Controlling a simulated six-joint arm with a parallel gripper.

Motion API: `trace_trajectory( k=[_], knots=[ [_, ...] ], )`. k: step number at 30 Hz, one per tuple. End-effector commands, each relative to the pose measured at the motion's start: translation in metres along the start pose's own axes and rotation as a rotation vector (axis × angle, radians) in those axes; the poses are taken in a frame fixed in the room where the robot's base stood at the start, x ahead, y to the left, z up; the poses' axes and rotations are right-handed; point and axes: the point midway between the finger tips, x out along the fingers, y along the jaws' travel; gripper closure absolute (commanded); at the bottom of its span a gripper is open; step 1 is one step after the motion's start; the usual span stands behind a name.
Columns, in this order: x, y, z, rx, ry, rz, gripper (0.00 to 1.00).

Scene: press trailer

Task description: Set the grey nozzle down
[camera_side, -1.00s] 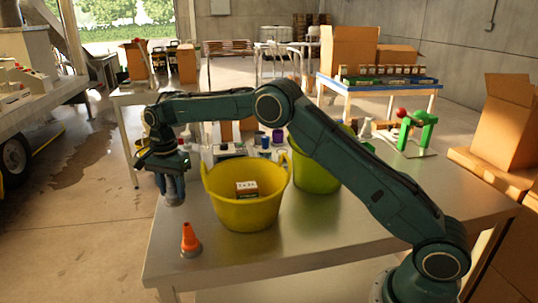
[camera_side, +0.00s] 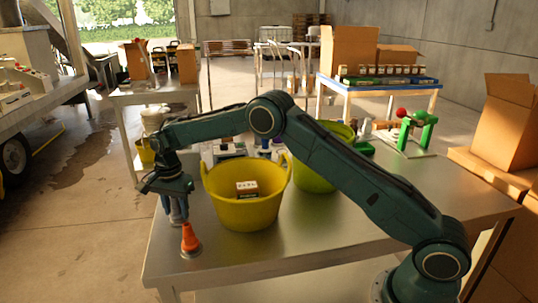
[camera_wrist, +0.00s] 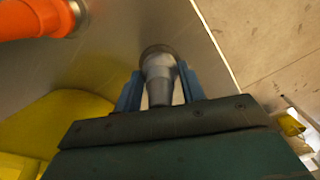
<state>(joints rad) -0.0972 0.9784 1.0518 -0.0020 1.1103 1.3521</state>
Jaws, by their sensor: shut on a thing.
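My gripper (camera_side: 177,207) is at the left end of the steel table, its blue fingers pointing down and shut on the grey nozzle (camera_wrist: 158,75). In the wrist view the nozzle sits between the two blue fingers (camera_wrist: 158,90), its wide round end away from the palm. In the side view the nozzle is mostly hidden by the fingers and the orange nozzle. I cannot tell whether its end touches the table. The orange nozzle (camera_side: 190,240) stands upright on the table just in front of my gripper; it also shows at the top left of the wrist view (camera_wrist: 38,17).
A yellow tub (camera_side: 243,213) holding a small labelled box (camera_side: 247,188) stands right of my gripper. A green-yellow tub (camera_side: 312,178) stands behind it. The steel table (camera_side: 300,245) is bare in front of the tubs. Its left edge is close to my gripper.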

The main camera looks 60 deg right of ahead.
Motion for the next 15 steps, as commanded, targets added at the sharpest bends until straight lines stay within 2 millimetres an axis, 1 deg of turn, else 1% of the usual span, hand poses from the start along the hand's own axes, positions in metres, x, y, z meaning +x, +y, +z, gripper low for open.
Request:
trace_trajectory(
  k=[10, 11, 12, 14, 15],
  knots=[
    [0.0020, -0.0002, 0.0000, 0.000, 0.000, -0.001, 1.00],
    [0.0026, -0.0001, 0.0000, 0.000, 0.000, 0.000, 0.58],
    [0.0023, -0.0002, 0.0000, 0.000, 0.000, -0.001, 0.50],
    [0.0023, -0.0001, 0.0000, 0.000, 0.000, -0.001, 0.38],
    [0.0023, -0.0001, 0.0000, 0.000, 0.000, 0.000, 0.38]
  ],
)
